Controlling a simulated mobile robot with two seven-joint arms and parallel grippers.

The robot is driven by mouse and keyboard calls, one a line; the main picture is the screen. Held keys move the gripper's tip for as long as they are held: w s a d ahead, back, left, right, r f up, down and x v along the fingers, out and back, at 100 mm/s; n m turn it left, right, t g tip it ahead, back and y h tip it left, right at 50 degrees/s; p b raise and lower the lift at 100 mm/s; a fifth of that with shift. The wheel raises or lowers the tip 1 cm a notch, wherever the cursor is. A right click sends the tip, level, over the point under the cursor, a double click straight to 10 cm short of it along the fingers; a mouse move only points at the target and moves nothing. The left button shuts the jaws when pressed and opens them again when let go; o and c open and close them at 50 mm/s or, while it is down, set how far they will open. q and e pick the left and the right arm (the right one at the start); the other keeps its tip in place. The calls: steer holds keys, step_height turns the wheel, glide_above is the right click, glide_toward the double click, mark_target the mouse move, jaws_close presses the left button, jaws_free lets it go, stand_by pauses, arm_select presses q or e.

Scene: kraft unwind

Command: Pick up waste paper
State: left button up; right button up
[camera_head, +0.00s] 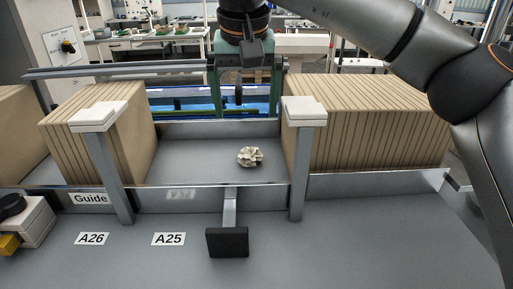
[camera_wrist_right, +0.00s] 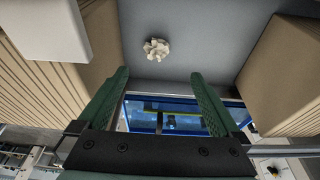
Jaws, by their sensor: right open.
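The waste paper (camera_head: 250,156) is a crumpled cream-white ball. It lies on the grey floor of the gap between two stacks of brown boards, towards the right side. It also shows in the right wrist view (camera_wrist_right: 157,49), beyond the fingertips and roughly centred between them. My right gripper (camera_head: 246,114) points down behind and above the paper, with its two green fingers wide apart and nothing between them. The open fingers also show in the right wrist view (camera_wrist_right: 159,76). My left gripper is not in the frames.
A board stack (camera_head: 110,125) stands left of the gap and a larger stack (camera_head: 370,120) stands right. Grey posts with white caps (camera_head: 98,116) (camera_head: 304,110) rise at the front. A metal rail (camera_head: 165,192) and a black pad (camera_head: 227,242) lie in front of the gap.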

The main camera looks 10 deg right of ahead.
glide_above(251, 150)
steer(key=s+a, duration=0.1)
steer(key=s, duration=0.1)
steer(key=x, duration=0.2)
steer(key=s+x, duration=0.1)
steer(key=x, duration=0.3)
steer(key=shift+s+a+f, duration=0.2)
steer(key=shift+f, duration=0.3)
steer(key=x, duration=0.4)
steer(key=shift+w+d, duration=0.1)
steer(key=shift+d, duration=0.3)
steer(key=shift+w+f, duration=0.15)
steer(key=shift+f, duration=0.5)
steer(key=c, duration=1.4)
steer(key=shift+r, duration=0.15)
